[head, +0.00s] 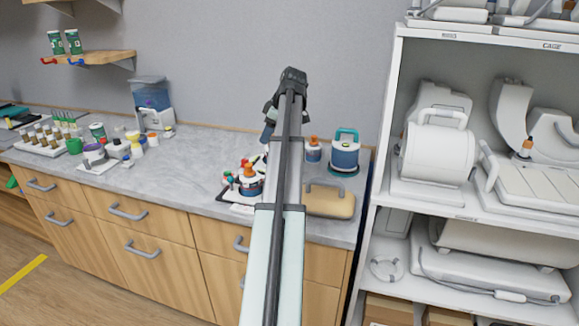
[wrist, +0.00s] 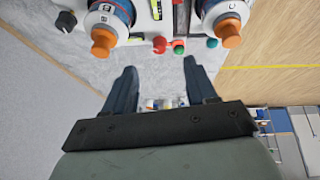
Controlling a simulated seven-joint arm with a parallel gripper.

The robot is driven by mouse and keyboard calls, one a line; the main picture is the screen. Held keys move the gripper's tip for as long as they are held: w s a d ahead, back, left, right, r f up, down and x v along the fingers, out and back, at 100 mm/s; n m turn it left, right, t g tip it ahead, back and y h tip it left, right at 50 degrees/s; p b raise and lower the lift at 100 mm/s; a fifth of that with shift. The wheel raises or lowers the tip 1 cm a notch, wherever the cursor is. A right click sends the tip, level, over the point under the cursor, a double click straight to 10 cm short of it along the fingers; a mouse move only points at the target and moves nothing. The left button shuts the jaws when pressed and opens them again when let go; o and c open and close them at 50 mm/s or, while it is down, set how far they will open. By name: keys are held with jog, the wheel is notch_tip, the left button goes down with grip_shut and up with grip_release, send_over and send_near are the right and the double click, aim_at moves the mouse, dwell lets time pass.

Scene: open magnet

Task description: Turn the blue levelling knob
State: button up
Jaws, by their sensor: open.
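My gripper (wrist: 160,64) is open, with nothing between its two dark blue fingers in the wrist view. Beyond the fingertips, at the top of that view, is the edge of a light panel (wrist: 168,26) with small knobs. There are a red knob (wrist: 159,45), a green knob (wrist: 179,47) and a teal knob (wrist: 212,43). A dark knob (wrist: 66,20) is at the far left. I cannot make out a clearly blue knob. In the head view, a small device with coloured knobs (head: 250,181) stands on the counter, partly hidden by my arm.
Orange-capped containers (wrist: 103,42) (wrist: 229,33) flank the panel in the wrist view. The counter (head: 190,160) left of the device is clear. A white shelf (head: 388,120) stands right.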

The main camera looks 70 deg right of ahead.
jog(key=s+m, duration=0.2)
jog(key=s, duration=1)
jog(key=shift+g, duration=0.3)
jog(key=x, duration=1.4)
jog(key=shift+d+r, duration=0.1)
jog(key=shift+d, duration=0.2)
grip_shut()
jog(key=shift+m, duration=0.3)
